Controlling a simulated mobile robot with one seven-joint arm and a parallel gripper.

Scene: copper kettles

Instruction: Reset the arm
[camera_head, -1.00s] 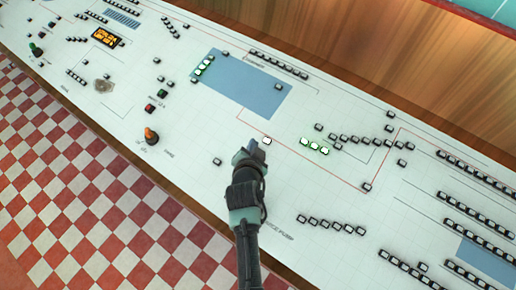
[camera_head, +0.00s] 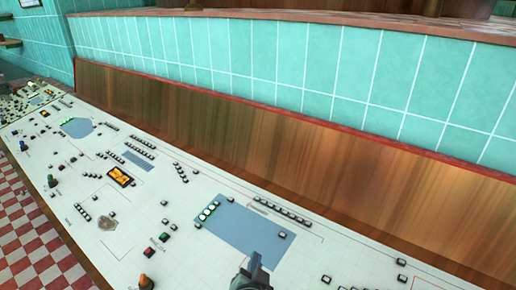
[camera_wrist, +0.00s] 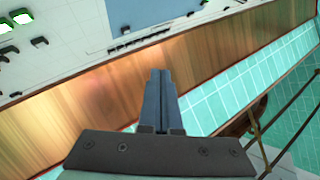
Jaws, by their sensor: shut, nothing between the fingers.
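My gripper (camera_head: 254,268) shows at the bottom of the head view, in front of the white control panel (camera_head: 200,165). Only its tip end is in that picture; the rest of my arm is cut off below. In the wrist view my gripper (camera_wrist: 160,78) points away with its two grey fingers side by side and closed together. Nothing is held between them. The fingers stand in front of the wooden board, apart from any button as far as the view shows.
A red-and-white checkered floor (camera_head: 35,245) lies at left.

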